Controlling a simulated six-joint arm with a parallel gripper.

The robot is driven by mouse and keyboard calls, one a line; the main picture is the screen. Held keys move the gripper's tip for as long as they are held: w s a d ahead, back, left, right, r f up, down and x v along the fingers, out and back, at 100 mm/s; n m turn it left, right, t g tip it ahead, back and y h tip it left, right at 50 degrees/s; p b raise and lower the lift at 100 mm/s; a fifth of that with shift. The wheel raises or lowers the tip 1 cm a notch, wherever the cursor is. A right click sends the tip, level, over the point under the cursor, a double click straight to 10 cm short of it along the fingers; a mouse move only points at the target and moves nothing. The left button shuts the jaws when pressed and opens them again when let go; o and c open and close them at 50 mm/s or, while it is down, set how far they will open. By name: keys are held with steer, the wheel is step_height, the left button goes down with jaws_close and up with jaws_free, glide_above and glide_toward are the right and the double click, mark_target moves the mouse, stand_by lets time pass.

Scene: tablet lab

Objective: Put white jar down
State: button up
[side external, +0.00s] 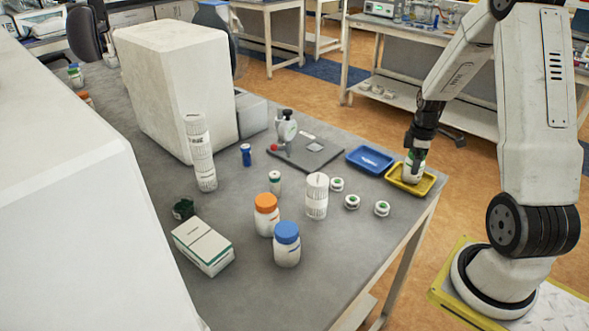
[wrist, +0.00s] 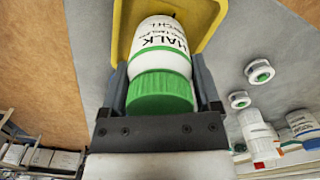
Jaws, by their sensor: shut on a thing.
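The white jar (wrist: 160,48) has a green lid and dark lettering that reads "HALK" in the wrist view. My gripper (side external: 413,170) is shut on it, with one finger on each side; the gripper also shows in the wrist view (wrist: 160,85). In the side view the jar (side external: 408,168) is upright, partly hidden by the fingers, over the yellow tray (side external: 425,190). The tray also shows behind the jar in the wrist view (wrist: 206,22). I cannot tell whether the jar's base touches the tray.
A blue tray (side external: 370,159) lies left of the yellow one. Several small green-and-white round pieces (side external: 352,202) lie nearby. An orange-lidded jar (side external: 266,217), a blue-lidded jar (side external: 287,248) and a white cylinder (side external: 317,197) stand farther left. The table edge (side external: 421,217) is close to the yellow tray.

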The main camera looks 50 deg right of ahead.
steer(key=shift+f, duration=0.25)
steer(key=shift+f, duration=0.15)
steer(key=o, duration=1.1)
steer(key=shift+o, duration=0.2)
steer(key=shift+r, duration=6.15)
